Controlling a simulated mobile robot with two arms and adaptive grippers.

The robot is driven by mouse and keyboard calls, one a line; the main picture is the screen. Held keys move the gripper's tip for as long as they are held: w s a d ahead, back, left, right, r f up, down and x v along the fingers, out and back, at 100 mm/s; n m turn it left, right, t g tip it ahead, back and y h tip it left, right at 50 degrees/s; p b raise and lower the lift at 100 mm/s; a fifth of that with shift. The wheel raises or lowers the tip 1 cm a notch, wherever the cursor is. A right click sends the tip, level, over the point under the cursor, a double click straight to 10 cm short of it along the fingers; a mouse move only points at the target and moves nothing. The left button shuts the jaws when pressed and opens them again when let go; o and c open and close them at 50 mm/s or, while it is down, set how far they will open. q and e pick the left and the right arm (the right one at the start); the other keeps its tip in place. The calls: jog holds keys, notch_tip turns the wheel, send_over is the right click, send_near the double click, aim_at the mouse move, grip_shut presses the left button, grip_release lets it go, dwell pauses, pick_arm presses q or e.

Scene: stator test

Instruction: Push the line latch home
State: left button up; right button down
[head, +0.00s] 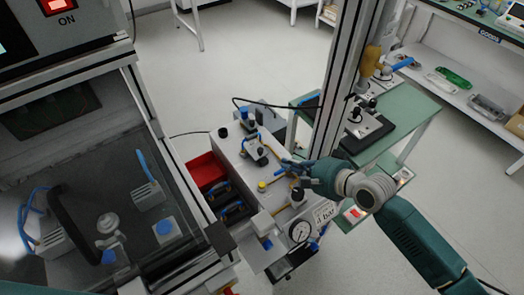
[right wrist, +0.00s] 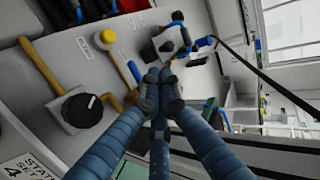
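The grey pneumatic panel (head: 235,150) stands in the middle of the head view. It carries brass pipes, a yellow button (right wrist: 107,36), a black knob (right wrist: 82,110) and a small black-and-grey fitting (right wrist: 170,42) with blue ends. I cannot tell for sure which part is the line latch. My right gripper (head: 284,166) is over the panel's right side, fingers pointing left. In the right wrist view its fingertips (right wrist: 160,86) are together with nothing visible between them, just below the fitting in the picture. Contact cannot be told. My left gripper is not in view.
A pressure gauge (head: 300,231) sits at the panel's front, beside a "4 bar" label (head: 326,212). A metal upright (head: 340,80) rises behind my right gripper. A green table (head: 408,112) is at right.

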aim_at(262, 155)
jog(key=shift+w+a+f, duration=0.25)
jog(key=shift+a, duration=0.05)
jog(key=x, duration=0.6)
jog(key=shift+w+a+f, duration=0.2)
jog(key=shift+w, duration=0.05)
jog(key=shift+w+a+f, duration=0.2)
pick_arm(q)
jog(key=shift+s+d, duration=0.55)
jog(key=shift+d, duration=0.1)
pick_arm(e)
jog(key=shift+w+a+f, duration=0.15)
jog(key=shift+a, duration=0.05)
jog(key=shift+w, duration=0.1)
